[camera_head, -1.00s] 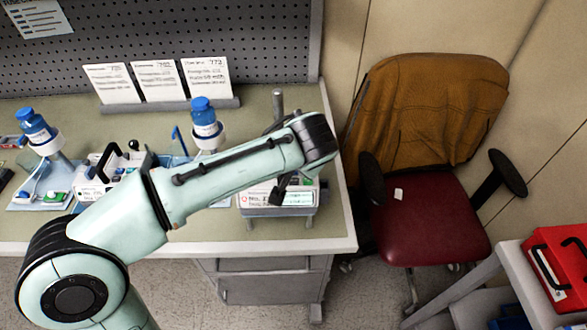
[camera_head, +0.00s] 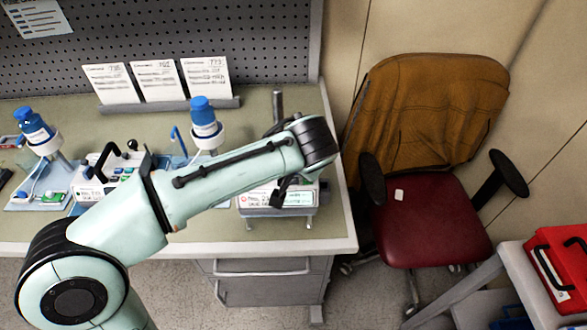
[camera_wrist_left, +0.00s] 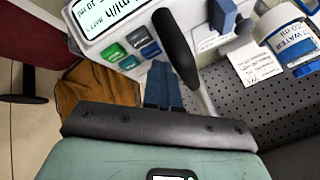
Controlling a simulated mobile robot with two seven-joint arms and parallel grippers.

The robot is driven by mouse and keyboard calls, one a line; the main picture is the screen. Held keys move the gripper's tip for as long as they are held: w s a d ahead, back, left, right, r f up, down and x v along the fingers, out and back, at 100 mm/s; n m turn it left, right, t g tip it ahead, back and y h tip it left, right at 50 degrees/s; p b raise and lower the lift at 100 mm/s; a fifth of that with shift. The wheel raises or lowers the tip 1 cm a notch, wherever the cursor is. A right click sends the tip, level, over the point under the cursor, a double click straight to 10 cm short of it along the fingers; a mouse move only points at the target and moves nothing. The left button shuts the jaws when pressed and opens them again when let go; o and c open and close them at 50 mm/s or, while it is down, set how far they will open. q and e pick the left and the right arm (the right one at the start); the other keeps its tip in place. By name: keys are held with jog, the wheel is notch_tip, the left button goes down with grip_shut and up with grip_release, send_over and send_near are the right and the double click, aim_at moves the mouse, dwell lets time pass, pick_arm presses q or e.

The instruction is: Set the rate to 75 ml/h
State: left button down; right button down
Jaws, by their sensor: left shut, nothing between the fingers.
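An infusion pump (camera_head: 300,197) with a lit screen stands near the right end of the bench, partly hidden by my left arm. The rate figure is cut off at the frame edge. My left gripper (camera_head: 280,197) is in front of this pump. In the left wrist view its dark blue fingers (camera_wrist_left: 160,72) are together and empty, pointing toward the keys; I cannot tell whether they touch. My right gripper is not in view.
A second pump (camera_head: 97,187) and bottles (camera_head: 203,114) on holders stand left on the bench (camera_head: 330,238). Cards (camera_head: 158,80) stand behind. A dark handle (camera_wrist_left: 176,47) rises close beside the fingers. A chair (camera_head: 430,225) and red case (camera_head: 562,265) are right.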

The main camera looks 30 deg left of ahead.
pick_arm(q)
jog(key=shift+a+f+b, duration=0.1)
jog(key=shift+f+b, duration=0.3)
jog(key=shift+f, duration=0.1)
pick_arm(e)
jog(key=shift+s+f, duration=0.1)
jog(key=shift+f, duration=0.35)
pick_arm(q)
jog(key=shift+r, duration=0.1)
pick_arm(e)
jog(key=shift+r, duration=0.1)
pick_arm(q)
jog(key=shift+r+p, duration=0.7)
jog(key=shift+r, duration=0.15)
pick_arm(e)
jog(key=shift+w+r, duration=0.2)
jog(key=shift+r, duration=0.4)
